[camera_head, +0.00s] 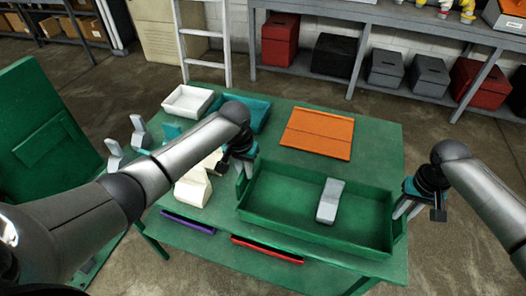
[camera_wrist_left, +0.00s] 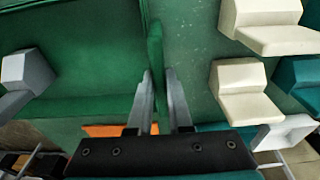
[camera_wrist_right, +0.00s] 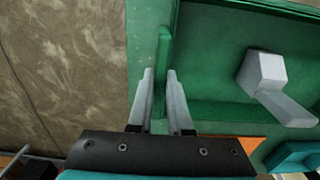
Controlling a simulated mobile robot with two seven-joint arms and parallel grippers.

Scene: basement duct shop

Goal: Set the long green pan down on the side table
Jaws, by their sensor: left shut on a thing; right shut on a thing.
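The long green pan (camera_head: 290,217) is level over the front right part of a green table (camera_head: 375,142); I cannot tell whether it touches the tabletop. A grey angled block (camera_head: 329,200) lies inside it and also shows in the right wrist view (camera_wrist_right: 265,75). My left gripper (camera_head: 241,170) is shut on the pan's left end wall, seen between the fingers in the left wrist view (camera_wrist_left: 156,85). My right gripper (camera_head: 402,207) is shut on the right end wall, seen in the right wrist view (camera_wrist_right: 162,80). I cannot tell which surface is the side table.
An orange panel (camera_head: 317,133) lies behind the pan. A white tray (camera_head: 188,101), a teal tray (camera_head: 254,112) and cream blocks (camera_head: 193,190) are on the left. Purple (camera_head: 188,223) and red (camera_head: 267,250) trays sit below the front edge. A large green panel (camera_head: 45,140) stands far left.

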